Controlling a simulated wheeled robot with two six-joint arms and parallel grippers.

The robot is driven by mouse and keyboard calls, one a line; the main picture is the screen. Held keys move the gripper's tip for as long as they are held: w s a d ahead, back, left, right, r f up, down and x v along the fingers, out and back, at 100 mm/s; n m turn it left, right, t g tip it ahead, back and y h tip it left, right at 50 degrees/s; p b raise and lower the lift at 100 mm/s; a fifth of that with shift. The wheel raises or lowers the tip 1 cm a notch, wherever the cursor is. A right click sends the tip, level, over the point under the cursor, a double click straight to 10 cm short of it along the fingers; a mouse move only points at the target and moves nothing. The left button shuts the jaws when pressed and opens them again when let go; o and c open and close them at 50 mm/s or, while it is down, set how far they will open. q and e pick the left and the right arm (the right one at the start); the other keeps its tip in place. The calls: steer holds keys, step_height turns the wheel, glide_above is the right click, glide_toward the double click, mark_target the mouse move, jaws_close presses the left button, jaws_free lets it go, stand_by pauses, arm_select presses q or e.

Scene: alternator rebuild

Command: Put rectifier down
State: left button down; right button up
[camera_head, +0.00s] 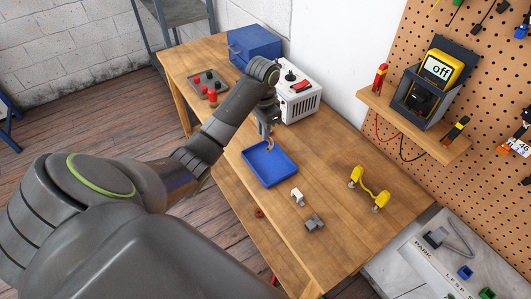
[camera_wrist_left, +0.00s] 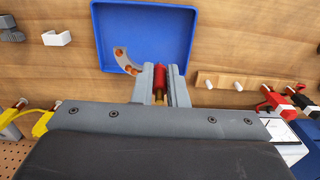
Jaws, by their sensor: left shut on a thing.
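The blue tray (camera_head: 268,178) lies on the wooden bench, and it also fills the top middle of the left wrist view (camera_wrist_left: 140,20). My left gripper (camera_head: 268,136) is over the tray's far part, pointing down. It is shut on the rectifier (camera_wrist_left: 127,62), a grey crescent plate with copper-coloured round spots. The plate sticks out to the left of the fingers in the wrist view, with a red part between them. The rectifier also shows small below the fingers in the head view (camera_head: 270,146). I cannot tell whether it touches the tray. My right gripper is out of view.
A white clip (camera_head: 297,196), grey block (camera_head: 314,222) and yellow stand (camera_head: 370,190) lie nearer.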

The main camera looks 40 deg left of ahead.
arm_select(q)
step_height(320, 180, down, 4)
steer(key=shift+s+d+f+b, duration=0.15)
steer(key=shift+f+b, duration=0.1)
steer(key=shift+b, duration=0.5)
steer(key=shift+f, duration=0.4)
steer(key=shift+f+p, duration=0.5)
steer(key=shift+f, duration=1.3)
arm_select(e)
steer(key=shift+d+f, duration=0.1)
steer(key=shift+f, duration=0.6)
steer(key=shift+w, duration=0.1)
arm_select(q)
steer(key=c, duration=1.9)
jaws_free()
steer(key=shift+f, duration=0.15)
steer(key=o, duration=0.4)
steer(key=shift+o, duration=0.2)
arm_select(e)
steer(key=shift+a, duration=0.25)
